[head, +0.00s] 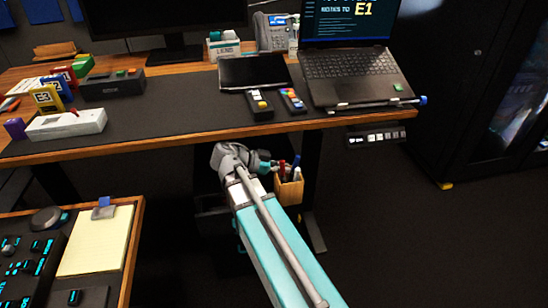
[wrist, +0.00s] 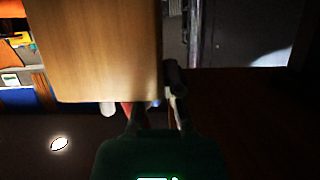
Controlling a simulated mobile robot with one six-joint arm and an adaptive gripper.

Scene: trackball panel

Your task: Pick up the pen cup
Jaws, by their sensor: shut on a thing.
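The pen cup (head: 289,190) is a light wooden, square-sided holder with red, blue and white pens standing in it. In the head view it is held in the air below the desk's front edge, roughly upright. My gripper (head: 275,168) is at its upper left side and is shut on it; the arm hides part of the contact. In the wrist view the plain wooden side of the pen cup (wrist: 105,50) fills the upper middle. A dark finger of my gripper (wrist: 150,100) shows at its right edge.
The desk (head: 200,140) above holds a laptop (head: 355,75), two small remotes, a tablet and several coloured boxes. A side table with a yellow notepad (head: 97,240) stands at lower left. A dark cabinet (head: 450,100) is at right. Open floor lies at lower right.

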